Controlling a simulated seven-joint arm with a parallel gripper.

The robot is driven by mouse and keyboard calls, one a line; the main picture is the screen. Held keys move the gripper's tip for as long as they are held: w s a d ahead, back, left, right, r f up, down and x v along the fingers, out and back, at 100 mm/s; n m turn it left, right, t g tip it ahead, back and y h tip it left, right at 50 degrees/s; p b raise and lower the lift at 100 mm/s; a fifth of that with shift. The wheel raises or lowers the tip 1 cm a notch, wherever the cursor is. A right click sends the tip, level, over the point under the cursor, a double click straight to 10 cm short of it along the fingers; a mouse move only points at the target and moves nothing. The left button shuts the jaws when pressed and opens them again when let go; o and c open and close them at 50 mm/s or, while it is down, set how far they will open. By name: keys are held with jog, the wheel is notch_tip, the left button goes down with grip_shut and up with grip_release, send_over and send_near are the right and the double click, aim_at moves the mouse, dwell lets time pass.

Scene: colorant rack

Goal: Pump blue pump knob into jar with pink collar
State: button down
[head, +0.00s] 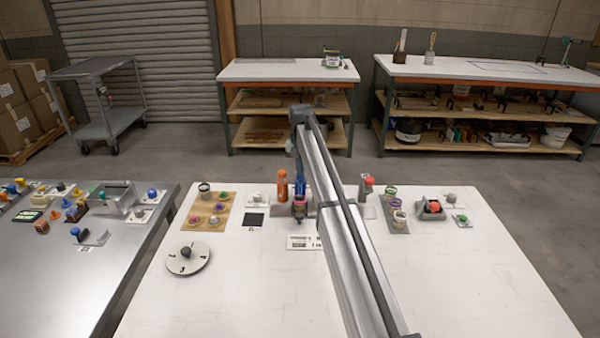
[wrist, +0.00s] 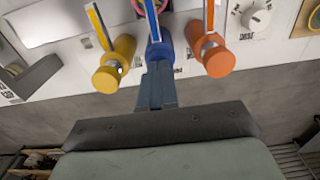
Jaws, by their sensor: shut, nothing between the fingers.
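The blue pump knob (wrist: 157,50) is in the middle of three pumps in the wrist view, partly hidden by my gripper. My gripper (wrist: 157,70) is shut and empty, its fingertips at the blue knob; I cannot tell whether they touch it. In the head view the blue pump (head: 299,184) stands upright right of the orange pump, under the end of my arm. A small jar (head: 299,203) with what looks like a pinkish collar stands in front of the blue pump. The jar's contents are too small to tell.
An orange pump (wrist: 219,60) and a yellow pump (wrist: 107,78) flank the blue one closely. Several jars stand on a grey strip (head: 402,229) to the right. A numbered dial (head: 180,266) lies at left. The front of the white table (head: 230,300) is clear.

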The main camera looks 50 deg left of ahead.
jog(key=shift+r, duration=1.35)
jog(key=shift+r, duration=0.15)
jog(key=shift+r, duration=1.85)
